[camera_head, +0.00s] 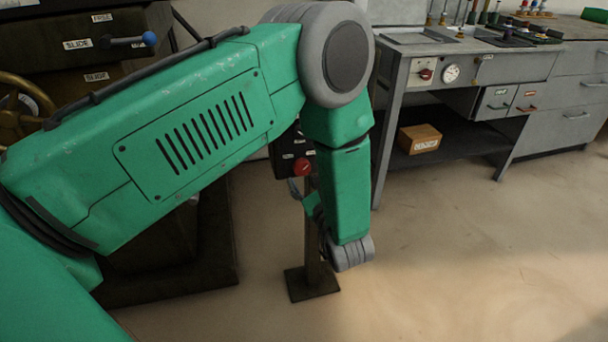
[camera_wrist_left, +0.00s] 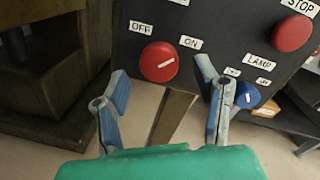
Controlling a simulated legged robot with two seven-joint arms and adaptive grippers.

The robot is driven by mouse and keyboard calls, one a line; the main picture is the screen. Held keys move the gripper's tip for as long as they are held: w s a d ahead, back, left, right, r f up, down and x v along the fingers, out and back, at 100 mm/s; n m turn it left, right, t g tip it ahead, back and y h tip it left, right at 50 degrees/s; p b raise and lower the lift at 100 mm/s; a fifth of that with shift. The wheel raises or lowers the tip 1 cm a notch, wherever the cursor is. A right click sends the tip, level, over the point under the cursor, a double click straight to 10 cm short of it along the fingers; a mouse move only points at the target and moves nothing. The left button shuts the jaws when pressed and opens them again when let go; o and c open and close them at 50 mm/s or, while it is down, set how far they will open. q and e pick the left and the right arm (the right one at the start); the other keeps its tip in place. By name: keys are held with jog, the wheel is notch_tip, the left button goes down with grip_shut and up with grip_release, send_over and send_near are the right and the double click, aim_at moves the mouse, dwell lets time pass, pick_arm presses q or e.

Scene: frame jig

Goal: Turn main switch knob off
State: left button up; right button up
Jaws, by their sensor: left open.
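The main switch knob (camera_wrist_left: 159,62) is a round red knob on a dark panel in the left wrist view. Its white mark slants up to the right, toward the ON label (camera_wrist_left: 190,42). The OFF label (camera_wrist_left: 141,28) is at its upper left. My left gripper (camera_wrist_left: 162,72) is open, with its blue-grey fingers apart on either side of the knob in the picture. I cannot tell whether they touch it. In the head view, a red round control (camera_head: 302,168) shows on the dark box, and my green arm partly hides the box and gripper. My right gripper is in neither view.
A blue LAMP knob (camera_wrist_left: 247,95) sits close by the right finger. A red STOP button (camera_wrist_left: 292,35) is at upper right. The box's post stands on a floor plate (camera_head: 312,284). A grey workbench (camera_head: 520,68) stands at right; the floor before it is clear.

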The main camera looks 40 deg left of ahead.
pick_arm(q)
jog(key=shift+x, duration=1.35)
jog(key=c, duration=1.2)
jog(key=shift+o, duration=0.3)
